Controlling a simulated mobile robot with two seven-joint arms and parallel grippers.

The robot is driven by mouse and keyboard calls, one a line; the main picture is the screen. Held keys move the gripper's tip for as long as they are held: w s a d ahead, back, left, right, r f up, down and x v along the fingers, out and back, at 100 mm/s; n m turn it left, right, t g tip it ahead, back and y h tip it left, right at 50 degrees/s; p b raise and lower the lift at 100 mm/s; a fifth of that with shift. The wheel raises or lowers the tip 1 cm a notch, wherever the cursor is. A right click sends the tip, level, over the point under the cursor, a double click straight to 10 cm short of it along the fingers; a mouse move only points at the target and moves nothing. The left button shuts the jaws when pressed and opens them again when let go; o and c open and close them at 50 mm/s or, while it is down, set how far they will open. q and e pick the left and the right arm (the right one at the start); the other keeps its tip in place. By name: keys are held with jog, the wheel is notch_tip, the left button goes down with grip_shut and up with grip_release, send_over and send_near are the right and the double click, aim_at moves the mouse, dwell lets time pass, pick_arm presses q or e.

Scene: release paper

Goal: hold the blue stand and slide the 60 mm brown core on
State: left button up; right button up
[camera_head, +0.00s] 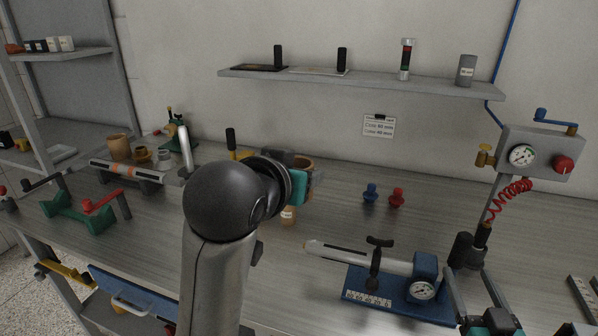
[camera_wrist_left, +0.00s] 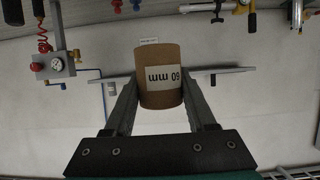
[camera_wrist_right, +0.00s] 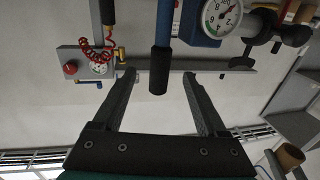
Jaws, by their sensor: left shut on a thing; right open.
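The brown core (camera_wrist_left: 160,75), labelled 60 mm, is between the fingers of my left gripper (camera_wrist_left: 160,88), which is shut on it. In the head view my left arm hides most of this; only part of the core's rim (camera_head: 304,163) shows behind the wrist. The blue stand (camera_head: 391,297) sits on the bench at front right, its pale shaft pointing left, with a gauge and a black clamp handle. My right gripper (camera_head: 473,285) is open at the stand's right end. In the right wrist view the stand's black-tipped blue handle (camera_wrist_right: 159,55) appears between the open fingers, apparently untouched.
Blue and red plugs (camera_head: 371,192) stand on the bench behind the stand. A gauge box (camera_head: 540,150) with a red coiled hose is at right. A green stand (camera_head: 72,213) and a grey rack (camera_head: 125,170) are at left. A shelf (camera_head: 380,84) runs along the wall.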

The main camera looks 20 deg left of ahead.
aim_at(455, 250)
jog(key=w+b, duration=0.1)
jog(key=w, duration=0.1)
jog(key=w+a+b, duration=0.1)
jog(key=w+b, duration=0.1)
jog(key=w, duration=0.1)
jog(key=w+b, duration=0.2)
jog(key=w, duration=0.1)
jog(key=shift+w+a+f, duration=0.15)
jog(key=shift+a, duration=0.2)
jog(key=shift+w+a+b, duration=0.15)
jog(key=shift+w+b, duration=0.15)
jog(key=shift+w, duration=0.35)
grip_shut()
dwell(0.6)
